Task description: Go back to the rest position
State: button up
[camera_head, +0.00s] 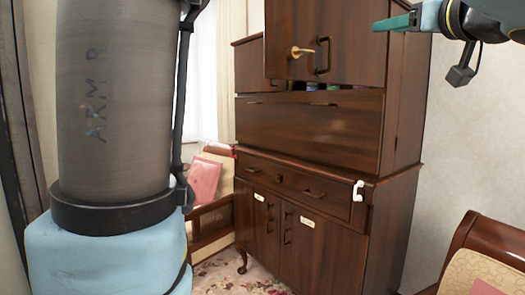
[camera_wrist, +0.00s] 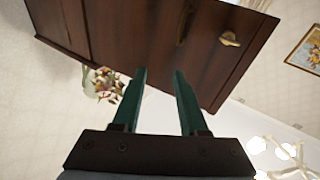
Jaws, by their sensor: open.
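My gripper (camera_head: 398,22) is at the top right of the head view, in front of the upper right part of a dark wooden cabinet (camera_head: 310,120). Beyond the fingertips is the cabinet's dark wood (camera_wrist: 130,35), with a brass handle (camera_wrist: 230,39). The same kind of brass handle (camera_head: 300,52) shows on an upper door in the head view, beside a dark pull (camera_head: 322,56).
A cream chair with a pink cushion (camera_head: 204,180) stands left of the cabinet. Another wooden chair (camera_head: 482,255) is at the lower right. A patterned rug (camera_head: 228,278) lies in front. Flowers (camera_wrist: 103,84) and a chandelier (camera_wrist: 285,155) show in the wrist view.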

jog(key=w+f+m+h, duration=0.6)
jog(key=w+f+h, duration=0.3)
jog(key=w, duration=0.6)
jog(key=w+a+f+m+g, duration=0.1)
jog(key=w+a+f+g, duration=0.15)
jog(key=f, duration=0.55)
jog(key=w+a+f+m+g, duration=0.1)
jog(key=a+f+g, duration=0.3)
jog(key=f, duration=0.4)
jog(key=s+a+f+n+g+y, duration=0.15)
jog(key=s+a+f+g, duration=0.35)
jog(key=a+f, duration=0.8)
jog(key=s+a+f+n+g+y, duration=0.2)
jog(key=s+a+f+g, duration=0.4)
jog(key=s+a+f, duration=0.3)
jog(key=s+a+y, duration=0.1)
jog(key=s+a, duration=0.1)
jog(key=s, duration=0.1)
jog(key=shift+s, duration=0.25)
jog(key=shift+o, duration=0.2)
jog(key=shift+f+y, duration=0.1)
jog(key=shift+y, duration=0.15)
